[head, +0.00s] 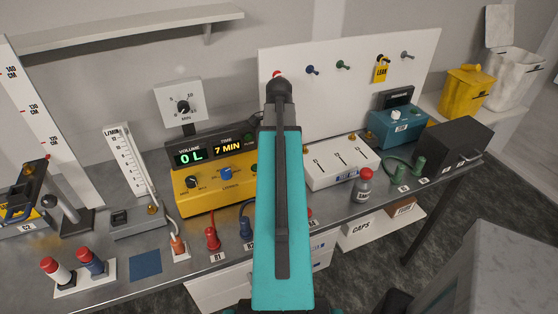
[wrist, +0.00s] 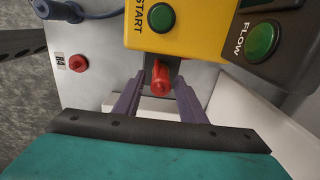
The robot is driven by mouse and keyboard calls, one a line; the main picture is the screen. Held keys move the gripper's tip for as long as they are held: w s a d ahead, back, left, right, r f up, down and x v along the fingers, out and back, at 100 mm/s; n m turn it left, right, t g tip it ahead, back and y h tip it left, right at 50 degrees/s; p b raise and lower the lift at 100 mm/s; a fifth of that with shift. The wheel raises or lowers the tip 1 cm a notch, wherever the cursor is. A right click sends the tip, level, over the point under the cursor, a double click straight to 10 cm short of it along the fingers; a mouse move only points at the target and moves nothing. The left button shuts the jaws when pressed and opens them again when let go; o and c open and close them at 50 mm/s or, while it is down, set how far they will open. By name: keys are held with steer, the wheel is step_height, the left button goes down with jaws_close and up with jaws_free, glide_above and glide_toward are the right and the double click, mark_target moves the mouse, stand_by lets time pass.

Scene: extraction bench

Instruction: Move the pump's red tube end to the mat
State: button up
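A red, plug-shaped piece (wrist: 161,78) lies between my gripper's (wrist: 158,92) two purple fingers in the wrist view, below the pump's yellow case. It looks like a tube end, with gaps to both fingers, so my gripper is open. In the head view my teal arm hides this spot and the fingers. The yellow pump (head: 195,200) has a display reading 0 L and 7 MIN. Another red plug (head: 211,239) stands at the label R1. A dark blue square mat (head: 146,264) lies flat and empty at the front left of the bench.
A blue plug (head: 247,228) stands at R2. A white box (head: 340,165) and a red-capped bottle (head: 363,186) are right of my arm. A gauge stand (head: 127,160) is behind the mat.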

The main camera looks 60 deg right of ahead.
jaws_close()
steer(key=shift+r+p, duration=2.05)
steer(key=shift+r, duration=0.7)
steer(key=shift+s, duration=0.1)
stand_by(0.6)
